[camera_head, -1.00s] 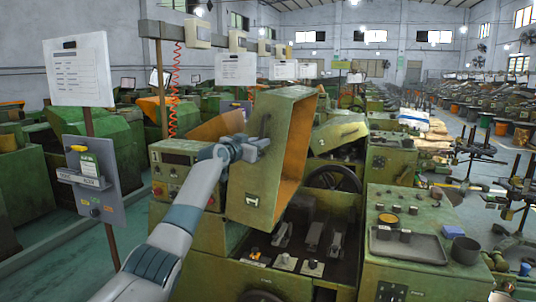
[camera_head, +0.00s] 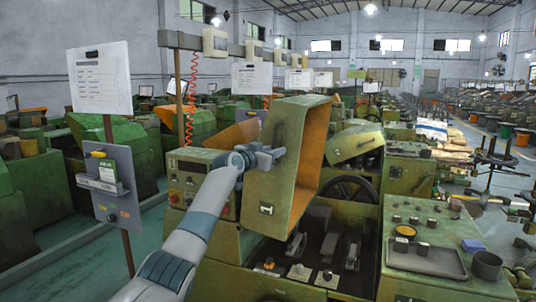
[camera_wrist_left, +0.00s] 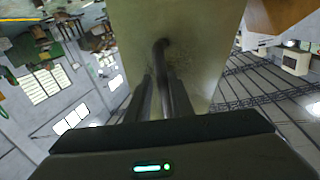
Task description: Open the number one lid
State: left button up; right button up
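The number one lid (camera_head: 277,185) is a green metal cover with an orange inner side and a small plate marked 1 low on its outer face. It stands raised on its machine, with the space under it exposed. My left gripper (camera_head: 268,156) is at the lid's outer face, at its dark handle. In the left wrist view the handle (camera_wrist_left: 161,50) runs between the two dark fingers (camera_wrist_left: 163,95), which sit close on either side of it. The lid's face (camera_wrist_left: 200,35) fills the top middle there. My right gripper is not in view.
The machine's open bay (camera_head: 318,245) with levers lies below the lid. A handwheel (camera_head: 350,192) and another green lid (camera_head: 352,143) are behind it. A control panel (camera_head: 188,180) is to the left, a tray (camera_head: 428,260) to the right. A sign post (camera_head: 100,78) stands at the far left.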

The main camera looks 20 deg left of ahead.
pick_arm(q)
jog(key=shift+s+f, duration=0.1)
jog(key=shift+s, duration=0.1)
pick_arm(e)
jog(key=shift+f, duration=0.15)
